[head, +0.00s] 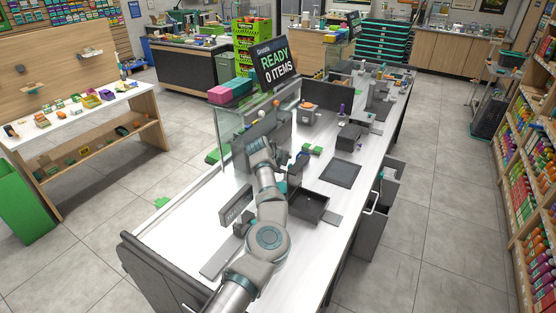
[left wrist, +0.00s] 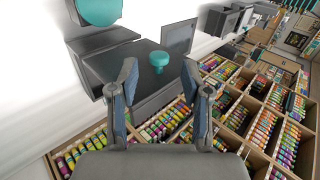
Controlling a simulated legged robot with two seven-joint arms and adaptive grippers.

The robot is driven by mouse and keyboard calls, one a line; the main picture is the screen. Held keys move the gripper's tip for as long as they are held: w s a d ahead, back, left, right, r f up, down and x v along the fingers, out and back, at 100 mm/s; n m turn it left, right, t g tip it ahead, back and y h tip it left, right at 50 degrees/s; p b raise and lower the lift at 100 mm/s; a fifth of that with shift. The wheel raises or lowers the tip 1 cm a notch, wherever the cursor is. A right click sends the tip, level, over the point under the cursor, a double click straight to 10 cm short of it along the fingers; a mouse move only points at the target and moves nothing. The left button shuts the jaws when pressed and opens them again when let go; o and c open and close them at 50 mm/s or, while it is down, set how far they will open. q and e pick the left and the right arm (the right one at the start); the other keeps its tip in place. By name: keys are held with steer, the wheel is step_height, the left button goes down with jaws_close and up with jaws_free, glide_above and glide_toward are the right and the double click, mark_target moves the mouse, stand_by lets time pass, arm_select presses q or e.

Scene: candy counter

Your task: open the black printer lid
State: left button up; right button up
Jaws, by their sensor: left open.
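A dark, low box (head: 310,204), which seems to be the printer, sits on the white counter near its right edge. In the head view its top looks recessed; I cannot tell how its lid stands. A dark box surface (left wrist: 132,72), apparently the same box, lies beyond my left fingers in the left wrist view. A round teal knob (left wrist: 158,60) shows there between the fingertips, apart from them. My left gripper (head: 299,160) is above the counter, and in the left wrist view it (left wrist: 162,85) is open and empty. My right gripper is not in view.
A flat black mat (head: 341,174) and another dark box (head: 351,136) lie farther along the counter (head: 180,235). A dark sign block (head: 236,206) stands left of my arm. A tilted display (head: 272,64) stands behind. Candy shelves (head: 535,185) line the right side.

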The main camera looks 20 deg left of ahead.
arm_select(q)
steer(key=v, duration=0.7)
steer(key=shift+d, duration=0.15)
steer(key=shift+r, duration=0.15)
